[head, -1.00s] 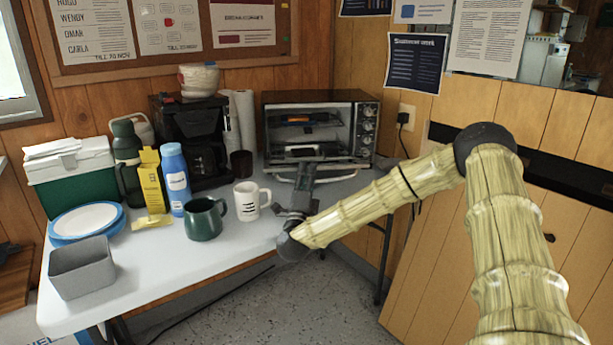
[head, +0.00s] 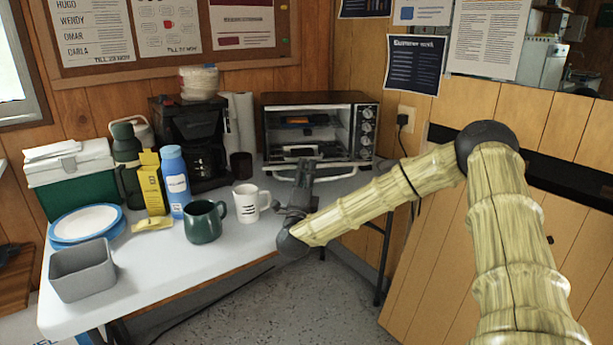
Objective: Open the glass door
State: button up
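The toaster oven (head: 318,98) stands at the back right of the table, with its racks and interior in plain view. Its glass door is folded down at the front, seen almost edge-on, and the pale door handle (head: 338,176) sits low in front of the oven. My gripper (head: 305,165) is at the door, in front of the oven, and overlaps the left half of the handle. The gripper hides part of the door and handle. I cannot tell whether its fingers touch them or how far apart they are.
A white mug (head: 247,203) and a dark green mug (head: 204,222) stand just left of my gripper. A coffee maker (head: 188,130), bottles, a cooler (head: 75,180), plates and a grey bin (head: 82,272) fill the left. A wooden panel wall (head: 440,245) bounds the right.

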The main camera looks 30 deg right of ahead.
notch_tip(320, 180, up, 4)
jog(key=shift+r+p, duration=0.25)
jog(key=shift+p, duration=0.7)
jog(key=shift+a+f, duration=0.1)
